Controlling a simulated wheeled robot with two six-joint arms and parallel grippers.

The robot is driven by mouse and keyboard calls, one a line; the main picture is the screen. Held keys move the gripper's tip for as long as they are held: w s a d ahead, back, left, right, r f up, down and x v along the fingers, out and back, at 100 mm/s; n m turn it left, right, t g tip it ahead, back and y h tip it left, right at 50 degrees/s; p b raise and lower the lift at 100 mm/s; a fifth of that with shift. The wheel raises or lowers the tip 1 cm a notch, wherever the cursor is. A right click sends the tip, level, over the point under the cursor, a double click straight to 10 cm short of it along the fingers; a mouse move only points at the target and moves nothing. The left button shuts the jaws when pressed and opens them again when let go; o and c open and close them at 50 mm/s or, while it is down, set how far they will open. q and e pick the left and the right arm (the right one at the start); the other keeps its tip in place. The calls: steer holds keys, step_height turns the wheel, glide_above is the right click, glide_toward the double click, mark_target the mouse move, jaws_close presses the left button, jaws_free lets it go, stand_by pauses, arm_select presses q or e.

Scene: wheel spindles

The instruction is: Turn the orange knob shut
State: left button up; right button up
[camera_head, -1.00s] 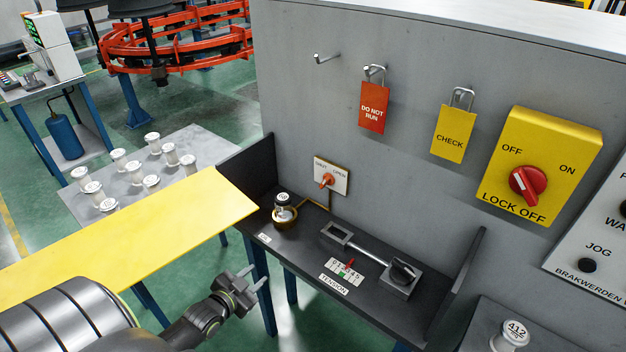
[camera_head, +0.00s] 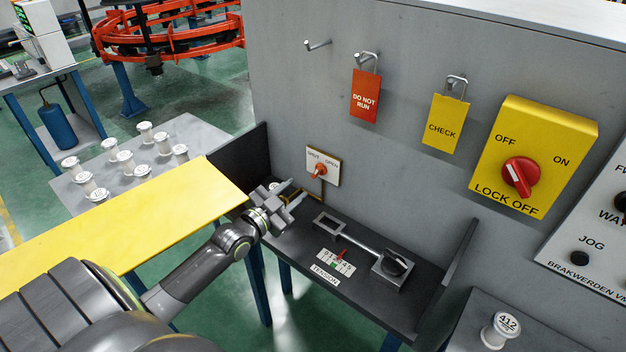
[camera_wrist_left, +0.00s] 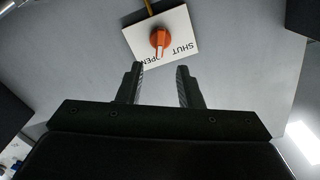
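The orange knob (camera_head: 319,170) sits on a white plate (camera_head: 329,156) on the grey wall, lettered SHUT at left and OPEN at right. In the left wrist view the orange knob (camera_wrist_left: 160,39) and its plate appear upside down; the knob's narrow end lies toward the lettered edge, between the two words. My left gripper (camera_head: 297,190) is open and empty, below and in front of the knob, apart from it. In the left wrist view the open fingers (camera_wrist_left: 159,76) point toward the knob, which lies beyond the tips and between their lines. My right gripper is not in view.
My gripper partly hides a spool (camera_head: 273,187) there. A yellow panel (camera_head: 190,203) lies left. Red and yellow tags (camera_head: 365,97) hang above right, beside the LOCK OFF switch (camera_head: 518,178).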

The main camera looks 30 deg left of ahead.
mark_target(315, 173)
arm_select(q)
steer(key=w, duration=0.2)
steer(key=w+b, duration=0.1)
steer(key=w, duration=0.2)
steer(key=w+b, duration=0.1)
steer(key=w, duration=0.2)
steer(key=shift+w+d, duration=0.2)
steer(key=shift+d, duration=0.15)
jaws_close()
